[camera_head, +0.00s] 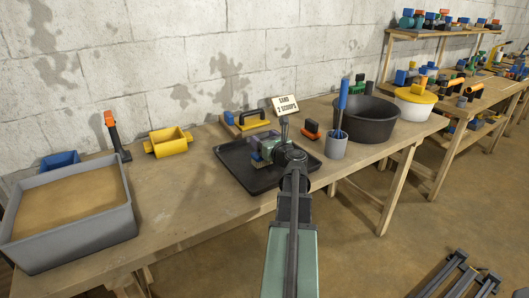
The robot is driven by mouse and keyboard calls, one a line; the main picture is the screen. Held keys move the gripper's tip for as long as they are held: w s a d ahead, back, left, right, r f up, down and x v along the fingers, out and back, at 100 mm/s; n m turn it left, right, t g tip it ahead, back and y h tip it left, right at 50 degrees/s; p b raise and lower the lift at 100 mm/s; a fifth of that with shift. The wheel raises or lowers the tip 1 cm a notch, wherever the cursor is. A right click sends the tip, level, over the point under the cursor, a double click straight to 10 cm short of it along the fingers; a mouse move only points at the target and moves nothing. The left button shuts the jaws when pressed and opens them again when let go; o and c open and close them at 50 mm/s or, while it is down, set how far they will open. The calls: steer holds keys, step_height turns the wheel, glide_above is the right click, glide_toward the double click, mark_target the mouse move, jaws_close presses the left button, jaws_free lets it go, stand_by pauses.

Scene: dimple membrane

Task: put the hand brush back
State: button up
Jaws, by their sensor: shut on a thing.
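My gripper (277,152) is over the black tray (236,153) in the middle of the workbench, seen from behind my arm. My wrist and jaws hide most of the brush. I cannot tell whether the bristles touch the tray. A sign (285,104) reading "SAND 2 SCOOPS" stands behind the tray.
A grey box of sand (67,231) stands left, near a yellow container (168,144) and an orange-handled tool (111,125). Right of the tray are an orange-and-black block (311,132), a grey cup (336,149) with blue-handled tools, and a black bucket (365,126).

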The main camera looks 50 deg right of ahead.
steer(key=shift+f, duration=0.5)
steer(key=o, duration=1)
steer(key=shift+s+a+r+p, duration=0.1)
steer(key=shift+s+r+p, duration=0.1)
steer(key=shift+p, duration=0.1)
steer(key=v, duration=1.1)
steer(key=shift+s+a, duration=0.15)
steer(key=shift+s, duration=0.15)
steer(key=shift+w, duration=0.1)
